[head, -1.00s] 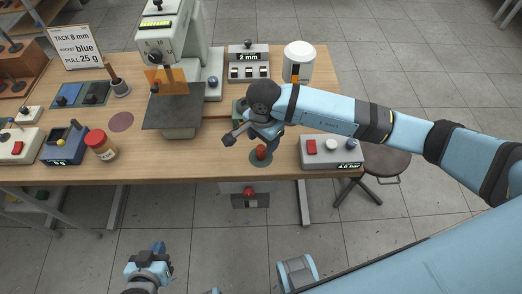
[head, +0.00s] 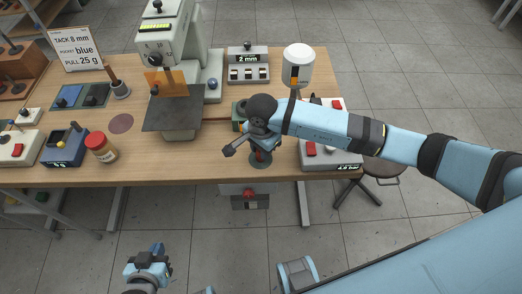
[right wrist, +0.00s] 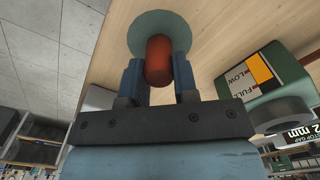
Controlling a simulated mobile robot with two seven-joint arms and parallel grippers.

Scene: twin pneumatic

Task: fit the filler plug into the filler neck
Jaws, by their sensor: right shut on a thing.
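The red filler plug (right wrist: 158,60) stands on a round grey-green disc (right wrist: 150,22) at the table's front edge. My right gripper (right wrist: 157,80) is shut on the plug, one blue finger on each side. In the head view my right gripper (head: 262,148) is low over the disc and hides most of the plug. A green box (right wrist: 262,72) with a FULL/LOW gauge stands beside it; the grey round collar on it (right wrist: 283,112) looks like the filler neck. In the head view the box is mostly behind my right gripper. My left gripper (head: 152,258) hangs away from the table.
A control box with a red button (head: 328,150) stands right of my right gripper, partly under the arm. A white machine (head: 168,50) with a dark plate stands to the left. A white canister (head: 298,65) and the "2 mm" gauge box (head: 248,65) stand behind.

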